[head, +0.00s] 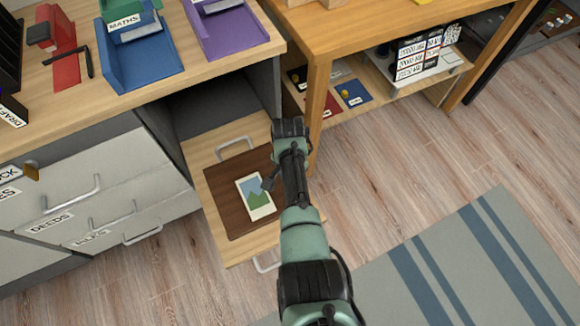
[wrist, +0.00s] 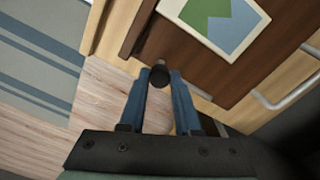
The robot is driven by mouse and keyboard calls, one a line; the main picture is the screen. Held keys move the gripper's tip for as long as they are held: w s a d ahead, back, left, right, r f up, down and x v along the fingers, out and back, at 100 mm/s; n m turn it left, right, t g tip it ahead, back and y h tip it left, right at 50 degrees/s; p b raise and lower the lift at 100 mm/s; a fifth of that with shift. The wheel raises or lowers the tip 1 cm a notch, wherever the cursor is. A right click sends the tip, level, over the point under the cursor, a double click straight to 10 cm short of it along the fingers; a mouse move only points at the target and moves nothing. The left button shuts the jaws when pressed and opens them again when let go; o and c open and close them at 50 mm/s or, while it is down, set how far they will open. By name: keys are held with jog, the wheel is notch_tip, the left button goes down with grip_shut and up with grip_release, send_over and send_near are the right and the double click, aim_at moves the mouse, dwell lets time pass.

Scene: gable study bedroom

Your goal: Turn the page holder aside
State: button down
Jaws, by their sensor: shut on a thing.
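A dark brown flat board (head: 222,192), which appears to be the page holder, lies over an open wooden drawer. A white-bordered picture card (head: 256,197) with blue and green shapes lies on it. In the wrist view the board (wrist: 205,70) and card (wrist: 222,22) are at the top. My gripper (head: 266,184) reaches down at the board's right side. In the wrist view its blue fingers (wrist: 160,80) are closed around a dark round knob (wrist: 159,74) by the board's edge. How the knob joins the board is hidden.
The drawer (head: 228,247) has metal handles at its ends. The desk (head: 75,110) above holds blue and purple trays. A wooden table (head: 318,95) with a low shelf stands close to the right of my gripper. Wood floor and a striped rug (head: 470,260) are clear at right.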

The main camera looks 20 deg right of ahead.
jog(key=c, duration=0.6)
grip_release()
notch_tip(320, 180, up, 13)
jog(key=p, duration=0.5)
jog(key=shift+w, duration=0.15)
